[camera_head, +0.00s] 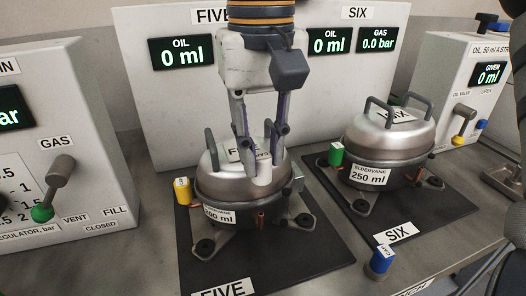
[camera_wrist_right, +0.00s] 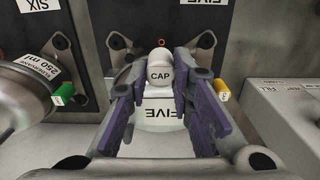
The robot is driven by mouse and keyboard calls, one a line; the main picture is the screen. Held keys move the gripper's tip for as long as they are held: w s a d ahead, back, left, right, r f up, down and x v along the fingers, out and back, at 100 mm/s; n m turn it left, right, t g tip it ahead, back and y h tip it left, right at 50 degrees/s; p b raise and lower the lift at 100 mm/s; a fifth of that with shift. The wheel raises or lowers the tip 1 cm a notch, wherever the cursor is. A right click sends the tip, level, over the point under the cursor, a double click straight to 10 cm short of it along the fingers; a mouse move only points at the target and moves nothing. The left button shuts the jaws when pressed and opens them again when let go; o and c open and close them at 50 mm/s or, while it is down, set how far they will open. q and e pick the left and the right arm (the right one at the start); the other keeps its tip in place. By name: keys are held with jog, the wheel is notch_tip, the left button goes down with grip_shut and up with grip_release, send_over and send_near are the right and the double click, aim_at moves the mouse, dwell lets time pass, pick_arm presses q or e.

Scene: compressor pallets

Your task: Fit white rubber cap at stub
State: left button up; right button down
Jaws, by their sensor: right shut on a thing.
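The white rubber cap (camera_head: 264,172), marked CAP in the wrist view (camera_wrist_right: 160,74), is between the fingertips of my right gripper (camera_head: 262,158). The gripper comes down from above and is shut on it; its purple-sided fingers (camera_wrist_right: 162,92) flank the cap. The cap appears in front of the upper body of compressor FIVE (camera_head: 215,185), a steel dome with handles on a dark mat. Small copper stubs (camera_head: 261,217) show low on that compressor's front; I cannot tell whether the cap touches any stub. My left gripper is not in view.
Compressor SIX (camera_head: 388,140) stands on its own mat to the right. A blue cap-like piece (camera_head: 380,262) stands near the front. Yellow (camera_head: 182,190) and green (camera_head: 336,154) pieces sit beside the compressors. The display panel (camera_head: 150,90) is behind; the gas box (camera_head: 60,140) is left.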

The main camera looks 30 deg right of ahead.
aim_at(260, 155)
jog(key=shift+a, duration=0.15)
jog(key=shift+f, duration=2.9)
jog(key=shift+f, duration=1.45)
jog(key=c, duration=1.3)
grip_release()
jog(key=shift+c, duration=0.2)
notch_tip(260, 155, up, 12)
